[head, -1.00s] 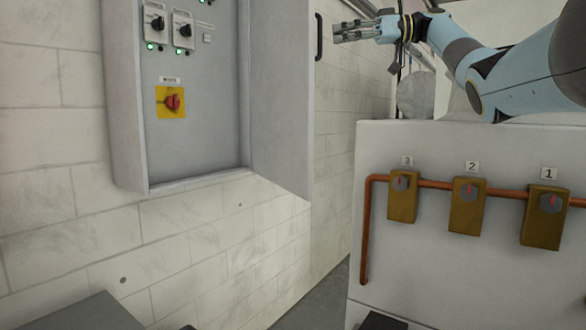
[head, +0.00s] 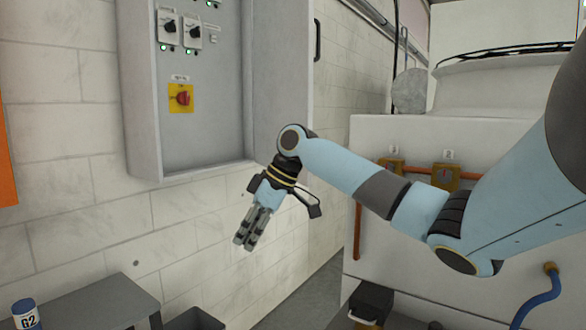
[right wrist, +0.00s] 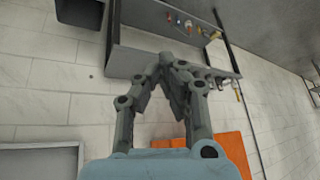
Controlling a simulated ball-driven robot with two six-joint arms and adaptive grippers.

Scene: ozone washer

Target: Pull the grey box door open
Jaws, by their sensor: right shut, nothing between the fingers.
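The grey box (head: 203,130) hangs on the tiled wall in the head view, with dark knobs and a red switch on a yellow plate inside. Its door (head: 277,90) stands swung out on the right side, showing the interior. The black door handle (head: 318,40) is at the door's far edge. My right gripper (head: 243,243) is shut and empty, pointing down below the box and door, apart from both. Its closed fingers also show in the right wrist view (right wrist: 174,64). My left gripper is out of view.
A grey table (head: 85,305) stands at the lower left, with a bottle labelled G2 (head: 26,315) near it. A white machine (head: 400,135) with a copper pipe (head: 357,230) stands at the right. An orange panel (head: 6,160) shows at the left edge.

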